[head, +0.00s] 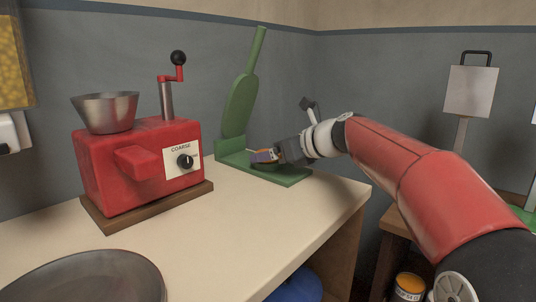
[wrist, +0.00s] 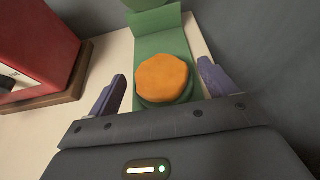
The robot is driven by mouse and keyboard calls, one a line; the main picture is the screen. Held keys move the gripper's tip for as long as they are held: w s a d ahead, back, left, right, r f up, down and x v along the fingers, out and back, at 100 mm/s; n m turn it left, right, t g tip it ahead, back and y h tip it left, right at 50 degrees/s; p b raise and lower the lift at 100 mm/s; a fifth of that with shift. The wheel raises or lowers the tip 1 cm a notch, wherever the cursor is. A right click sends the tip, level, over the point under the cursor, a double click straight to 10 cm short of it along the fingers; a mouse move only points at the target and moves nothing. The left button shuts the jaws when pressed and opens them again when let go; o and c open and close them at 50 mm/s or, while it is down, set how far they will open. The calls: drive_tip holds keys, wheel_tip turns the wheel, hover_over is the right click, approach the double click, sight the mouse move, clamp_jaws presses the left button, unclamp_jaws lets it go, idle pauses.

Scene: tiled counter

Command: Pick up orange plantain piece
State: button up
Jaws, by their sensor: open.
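The orange plantain piece (wrist: 162,78) is a thick, roughly round disc in the wrist view. It rests on a round green pad of the green press (wrist: 176,45). The press (head: 240,100) also shows in the head view, with its long paddle lever raised and tilted back. My gripper (wrist: 160,88) is open, with one purple finger on each side of the plantain piece and a gap to each. In the head view my gripper (head: 266,156) is low over the press base and hides most of the piece.
A red grinder (head: 135,165) with a metal hopper stands on a wooden base left of the press. A dark round pan (head: 85,280) is at the counter's near left. The pale counter (head: 250,220) is clear in front of the press. The grey wall is close behind.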

drive_tip(key=c, duration=1.1)
